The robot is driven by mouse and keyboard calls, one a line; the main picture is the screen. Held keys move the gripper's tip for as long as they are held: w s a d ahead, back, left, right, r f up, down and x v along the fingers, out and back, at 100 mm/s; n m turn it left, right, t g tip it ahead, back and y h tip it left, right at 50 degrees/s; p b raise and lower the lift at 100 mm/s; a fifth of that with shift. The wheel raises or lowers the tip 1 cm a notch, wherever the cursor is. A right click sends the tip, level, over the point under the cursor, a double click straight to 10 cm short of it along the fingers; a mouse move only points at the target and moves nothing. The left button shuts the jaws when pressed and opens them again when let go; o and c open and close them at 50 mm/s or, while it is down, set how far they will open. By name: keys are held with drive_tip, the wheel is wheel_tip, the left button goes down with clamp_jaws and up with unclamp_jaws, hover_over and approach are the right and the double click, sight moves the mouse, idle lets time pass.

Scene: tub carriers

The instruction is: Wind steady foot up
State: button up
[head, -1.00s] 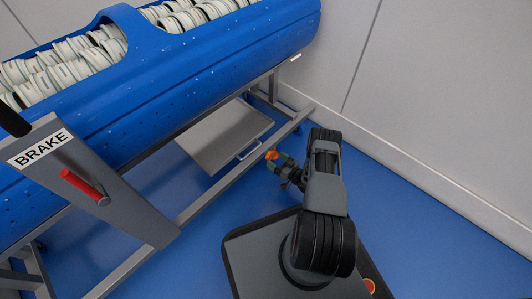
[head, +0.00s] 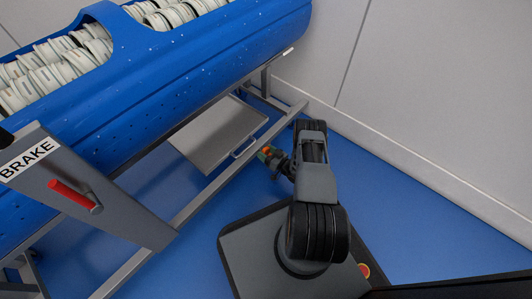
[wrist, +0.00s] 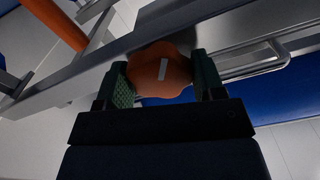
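An orange lobed knob (wrist: 160,72) with a white mark on its face sits between the green fingers of my gripper (wrist: 164,80) in the wrist view. Both fingers appear to press on its sides, so my gripper looks shut on it. In the head view my gripper (head: 267,155) is low beside the metal frame, with only a little orange showing between its fingers. The steady foot itself cannot be made out for sure. An orange post (wrist: 57,24) slants at the upper left of the wrist view.
A blue tub (head: 200,75) full of pale ring-shaped parts rests on the grey metal frame (head: 200,205). A panel marked BRAKE (head: 95,195) carries a red-handled lever (head: 75,197). A metal tray (head: 215,135) hangs under the tub. Blue floor is clear toward the wall (head: 440,100).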

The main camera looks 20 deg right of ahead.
drive_tip(key=c, duration=0.4)
drive_tip(key=shift+m, duration=0.4)
drive_tip(key=m, duration=1.4)
drive_tip(key=shift+f, duration=0.1)
drive_tip(key=shift+m, duration=2.5)
drive_tip(key=shift+w, duration=0.1)
